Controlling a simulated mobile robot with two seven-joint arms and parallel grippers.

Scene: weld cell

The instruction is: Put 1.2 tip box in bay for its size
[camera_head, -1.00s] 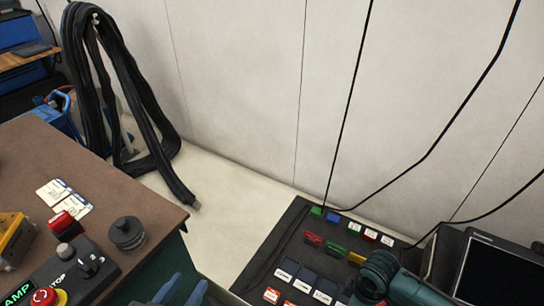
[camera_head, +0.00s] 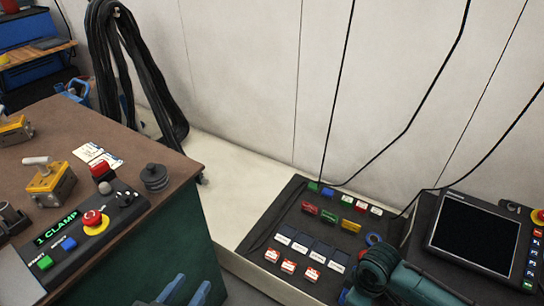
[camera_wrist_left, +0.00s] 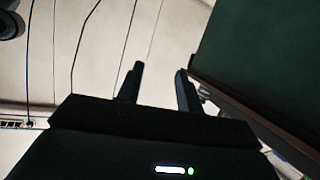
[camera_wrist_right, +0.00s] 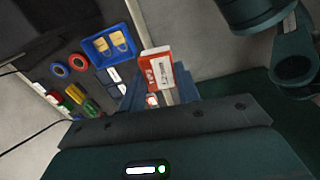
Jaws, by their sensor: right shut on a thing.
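My right gripper (camera_wrist_right: 160,90) is shut on a red-and-white box (camera_wrist_right: 158,66), seen in the right wrist view; its label is too small to read. In the head view my right gripper is hidden below its arm. Red-and-white boxes (camera_head: 289,266) stand in a row near the front of the dark bench panel (camera_head: 262,238). Behind them is a row of dark bays with white labels (camera_head: 300,247); the sizes are unreadable. My left gripper (camera_head: 186,291) is low in the head view, empty, its fingers apart in the left wrist view (camera_wrist_left: 158,80).
Small coloured blocks (camera_head: 328,215) stand behind the bays. A monitor (camera_head: 477,237) is on the right. A blue tray (camera_wrist_right: 90,50) shows in the right wrist view. The brown table (camera_head: 60,145) with a control box (camera_head: 75,235) is at left. Cables hang along the wall.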

